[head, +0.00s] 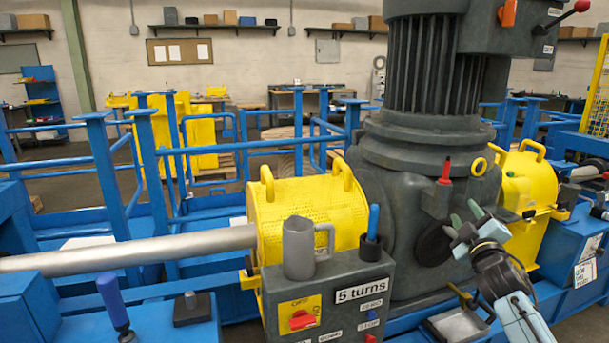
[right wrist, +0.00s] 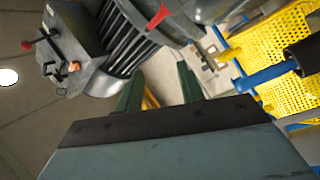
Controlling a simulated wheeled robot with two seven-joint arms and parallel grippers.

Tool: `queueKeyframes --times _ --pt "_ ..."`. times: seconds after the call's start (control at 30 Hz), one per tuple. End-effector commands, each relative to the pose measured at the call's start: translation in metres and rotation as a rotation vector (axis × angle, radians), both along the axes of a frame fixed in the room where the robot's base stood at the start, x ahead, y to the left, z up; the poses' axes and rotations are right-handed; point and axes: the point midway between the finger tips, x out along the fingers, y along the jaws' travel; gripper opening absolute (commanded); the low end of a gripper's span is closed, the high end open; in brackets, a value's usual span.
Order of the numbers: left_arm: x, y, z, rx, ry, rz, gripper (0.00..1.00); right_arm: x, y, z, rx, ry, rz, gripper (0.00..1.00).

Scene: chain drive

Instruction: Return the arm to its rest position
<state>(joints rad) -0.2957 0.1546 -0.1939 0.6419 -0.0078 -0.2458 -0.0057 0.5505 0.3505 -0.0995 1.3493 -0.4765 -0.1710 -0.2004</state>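My right arm (head: 520,310) comes in from the lower right of the head view, raised in front of the large grey motor housing (head: 400,225). My right gripper (head: 466,214) points up and left, near the red-handled peg (head: 446,172) on the housing; I cannot tell the exact gap. In the right wrist view its two green fingers (right wrist: 158,88) stand apart with nothing held between them. The red peg (right wrist: 158,17) shows beyond the fingertips there. My left gripper is not in view.
A control box (head: 345,275) with a "5 turns" label carries a grey mug (head: 299,247) and a blue-handled tool (head: 373,220). Yellow guards (head: 310,210) flank the housing. A silver shaft (head: 130,250) runs left. Blue rails (head: 155,180) stand behind. A small tray (head: 458,325) lies below my gripper.

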Motion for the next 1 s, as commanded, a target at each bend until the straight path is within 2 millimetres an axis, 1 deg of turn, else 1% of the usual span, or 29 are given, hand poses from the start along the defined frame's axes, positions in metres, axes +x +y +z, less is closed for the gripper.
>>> queueKeyframes --times 0.03,0.1,0.23,0.27,0.3,0.37,0.4,0.47,0.5,0.57,0.6,0.67,0.7,0.77,0.8,0.87,0.9,0.97,1.0 --pt "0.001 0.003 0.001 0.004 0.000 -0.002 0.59 0.001 0.000 -0.005 0.131 0.010 0.024 0.38" --pt "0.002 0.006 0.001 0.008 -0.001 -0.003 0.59 0.002 0.001 -0.011 0.310 0.025 0.056 0.38" --pt "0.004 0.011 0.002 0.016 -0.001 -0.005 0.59 0.004 0.006 -0.023 0.622 0.057 0.112 0.38" --pt "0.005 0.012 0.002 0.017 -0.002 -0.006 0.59 0.003 0.008 -0.029 0.685 0.071 0.121 0.38" --pt "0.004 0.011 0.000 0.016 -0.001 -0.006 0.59 -0.001 0.008 -0.065 0.674 0.122 0.095 0.38" --pt "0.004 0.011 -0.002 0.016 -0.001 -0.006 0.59 -0.008 0.008 -0.104 0.679 0.180 0.073 0.38" --pt "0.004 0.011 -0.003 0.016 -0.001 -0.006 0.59 -0.013 0.009 -0.128 0.684 0.218 0.058 0.38" --pt "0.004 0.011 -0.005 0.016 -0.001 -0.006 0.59 -0.023 0.010 -0.167 0.691 0.277 0.034 0.38" --pt "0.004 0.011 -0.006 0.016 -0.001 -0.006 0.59 -0.031 0.011 -0.193 0.696 0.317 0.018 0.38" --pt "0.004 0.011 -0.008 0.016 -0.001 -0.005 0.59 -0.047 0.012 -0.234 0.703 0.382 -0.009 0.38" --pt "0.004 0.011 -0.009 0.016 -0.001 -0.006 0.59 -0.059 0.013 -0.262 0.708 0.427 -0.027 0.38" --pt "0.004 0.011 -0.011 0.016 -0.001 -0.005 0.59 -0.079 0.015 -0.304 0.715 0.494 -0.055 0.38" --pt "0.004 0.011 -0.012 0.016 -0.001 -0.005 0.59 -0.095 0.016 -0.331 0.719 0.540 -0.074 0.38" --pt "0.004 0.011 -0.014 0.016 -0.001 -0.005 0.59 -0.120 0.018 -0.371 0.723 0.607 -0.103 0.38" --pt "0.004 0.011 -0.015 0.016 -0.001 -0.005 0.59 -0.137 0.019 -0.395 0.727 0.652 -0.121 0.38" --pt "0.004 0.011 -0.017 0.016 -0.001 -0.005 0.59 -0.167 0.022 -0.432 0.731 0.720 -0.150 0.38" --pt "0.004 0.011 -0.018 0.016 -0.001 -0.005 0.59 -0.187 0.024 -0.455 0.732 0.765 -0.168 0.38" --pt "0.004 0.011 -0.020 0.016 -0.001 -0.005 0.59 -0.219 0.026 -0.488 0.734 0.831 -0.196 0.38" --pt "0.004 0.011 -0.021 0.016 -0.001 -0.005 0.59 -0.242 0.027 -0.509 0.735 0.876 -0.216 0.38"
